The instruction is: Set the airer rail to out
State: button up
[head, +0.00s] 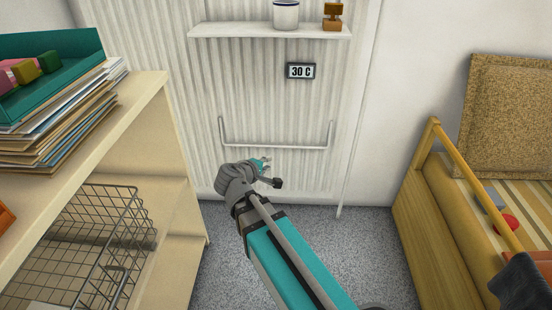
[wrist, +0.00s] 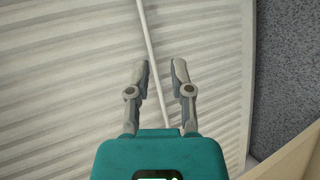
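The airer rail (head: 274,147) is a thin white U-shaped bar on the front of the ribbed radiator (head: 270,105). Its two side arms run up from the ends of the crossbar. I cannot tell how far it stands off the radiator. My gripper (head: 271,173) is just below the crossbar, left of its middle, and seems apart from it. In the wrist view the rail (wrist: 148,35) runs up between my two open fingers (wrist: 161,67) and on past their tips. The fingers hold nothing; the rail's depth relative to them is unclear.
A shelf (head: 230,30) above holds a mug (head: 286,15) and a small wooden object (head: 333,17). A display (head: 301,71) reads 30 C. A cream shelf unit (head: 150,150) with a wire basket (head: 120,225) stands left, a wooden bench (head: 440,220) right. Carpet (head: 360,250) lies clear between.

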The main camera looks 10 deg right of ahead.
aim_at(277, 147)
jog(key=a, duration=0.1)
jog(key=n+t, duration=0.1)
jog(key=w+a+n+t+b, duration=0.1)
jog(key=shift+w+a+r, duration=0.1)
jog(key=shift+a+r, duration=0.15)
jog(key=shift+a, duration=0.1)
jog(key=shift+w+d, duration=0.1)
jog(key=shift+b+x, duration=1.9)
jog(key=shift+x, duration=4.9)
jog(key=shift+d, duration=0.1)
grip_shut()
